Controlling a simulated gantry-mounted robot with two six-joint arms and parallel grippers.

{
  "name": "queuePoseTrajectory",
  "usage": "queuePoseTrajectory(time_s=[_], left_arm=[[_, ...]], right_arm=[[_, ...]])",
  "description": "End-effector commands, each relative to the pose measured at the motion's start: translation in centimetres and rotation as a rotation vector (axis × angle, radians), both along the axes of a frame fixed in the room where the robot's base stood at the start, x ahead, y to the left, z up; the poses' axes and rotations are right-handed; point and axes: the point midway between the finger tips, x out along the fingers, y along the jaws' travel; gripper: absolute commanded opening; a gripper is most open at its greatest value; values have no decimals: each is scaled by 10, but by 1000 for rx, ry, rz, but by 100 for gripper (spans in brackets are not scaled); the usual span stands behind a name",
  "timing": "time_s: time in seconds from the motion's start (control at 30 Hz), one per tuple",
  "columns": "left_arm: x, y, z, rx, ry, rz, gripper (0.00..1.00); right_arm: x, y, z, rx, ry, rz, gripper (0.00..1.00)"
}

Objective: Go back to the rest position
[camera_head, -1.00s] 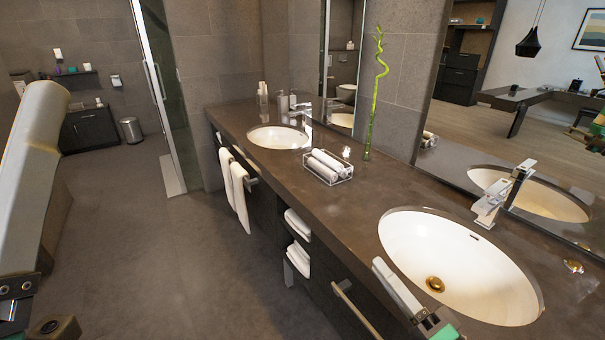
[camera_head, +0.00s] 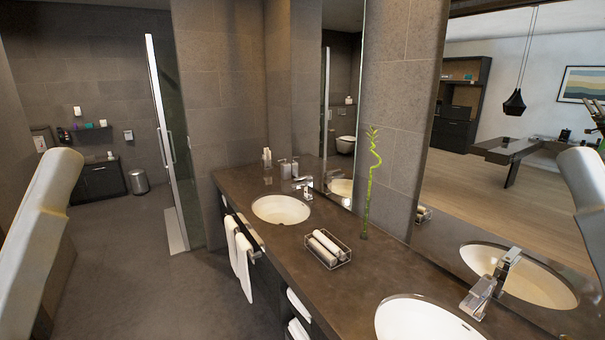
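My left arm shows as a pale link along the left edge of the head view, and its gripper is out of the picture. Another pale link of mine shows at the right edge, in front of the mirror; no gripper shows on it. The dark vanity counter (camera_head: 340,275) runs from the middle toward the lower right, and neither arm is seen touching it. Whether the grippers are open or shut is hidden.
The counter bears a far basin (camera_head: 281,209), a near basin (camera_head: 420,322), faucets, a tray of rolled towels (camera_head: 327,248) and a bamboo stalk (camera_head: 371,185). White towels (camera_head: 240,262) hang on its front. The floor (camera_head: 150,280) at left is clear.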

Motion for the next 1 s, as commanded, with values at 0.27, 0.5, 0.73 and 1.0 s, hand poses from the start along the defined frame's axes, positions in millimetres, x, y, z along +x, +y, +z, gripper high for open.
queuePoseTrajectory(time_s=[0.27, 0.5, 0.73, 1.0], left_arm=[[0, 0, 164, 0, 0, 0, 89], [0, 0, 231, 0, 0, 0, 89], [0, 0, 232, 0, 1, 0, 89], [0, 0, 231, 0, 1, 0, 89]], right_arm=[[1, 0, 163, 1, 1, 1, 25], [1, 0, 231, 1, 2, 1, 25], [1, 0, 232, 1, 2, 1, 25], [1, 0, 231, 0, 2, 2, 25]])
